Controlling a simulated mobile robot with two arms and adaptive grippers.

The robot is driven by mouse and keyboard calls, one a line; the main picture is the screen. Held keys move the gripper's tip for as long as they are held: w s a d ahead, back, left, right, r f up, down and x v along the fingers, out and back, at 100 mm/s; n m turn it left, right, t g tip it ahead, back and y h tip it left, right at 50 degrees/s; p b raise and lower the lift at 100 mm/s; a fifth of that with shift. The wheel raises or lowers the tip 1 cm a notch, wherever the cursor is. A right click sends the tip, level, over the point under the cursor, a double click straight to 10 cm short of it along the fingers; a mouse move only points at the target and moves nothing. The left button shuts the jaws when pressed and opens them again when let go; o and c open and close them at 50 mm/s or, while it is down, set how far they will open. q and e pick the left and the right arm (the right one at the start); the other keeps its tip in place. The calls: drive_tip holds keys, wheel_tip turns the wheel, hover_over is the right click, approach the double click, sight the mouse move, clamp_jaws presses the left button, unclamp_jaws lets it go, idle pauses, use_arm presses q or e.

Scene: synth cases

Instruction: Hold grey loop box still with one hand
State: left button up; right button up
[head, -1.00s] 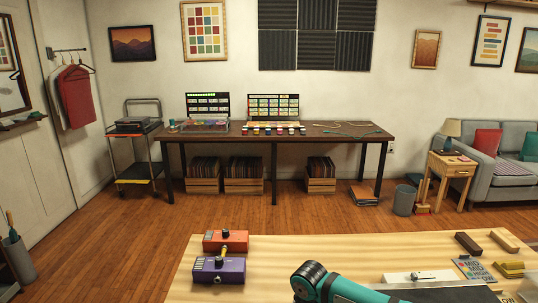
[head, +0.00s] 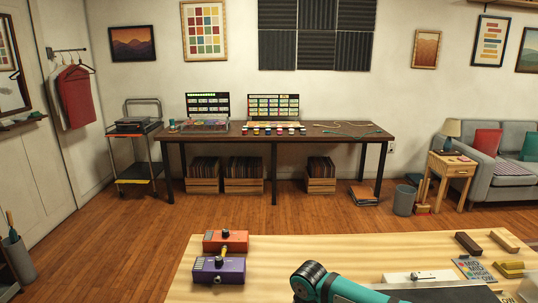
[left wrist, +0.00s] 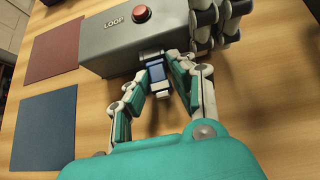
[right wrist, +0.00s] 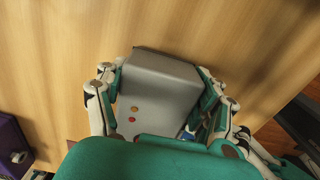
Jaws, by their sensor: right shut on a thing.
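The grey loop box, marked LOOP and with a red button on top, shows in the left wrist view (left wrist: 110,42) and the right wrist view (right wrist: 160,85). My right gripper (right wrist: 163,85) is shut on it, with a finger on each side. The right gripper's fingers also show at the box's right end in the left wrist view. My left gripper (left wrist: 160,68) is at the box's near side, its fingers on either side of a small blue piece (left wrist: 157,73). Whether they grip that piece is unclear. The head view shows neither the box nor either gripper.
A red pedal box (head: 226,241) and a purple one (head: 219,270) stand at the wooden table's left end. A dark red square (left wrist: 53,50) and a blue square (left wrist: 47,128) lie left of the loop box. Small blocks (head: 468,243) lie at the table's right.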

use_arm(q)
drive_tip(key=shift+a, duration=0.1)
clamp_jaws()
use_arm(e)
drive_tip(key=shift+s+d+f, duration=0.1)
use_arm(q)
drive_tip(key=o, duration=0.9)
unclamp_jaws()
drive_tip(key=shift+o, duration=0.2)
use_arm(e)
drive_tip(key=o, duration=1.4)
use_arm(q)
drive_tip(key=v, duration=1.2)
use_arm(e)
drive_tip(key=shift+o, duration=0.2)
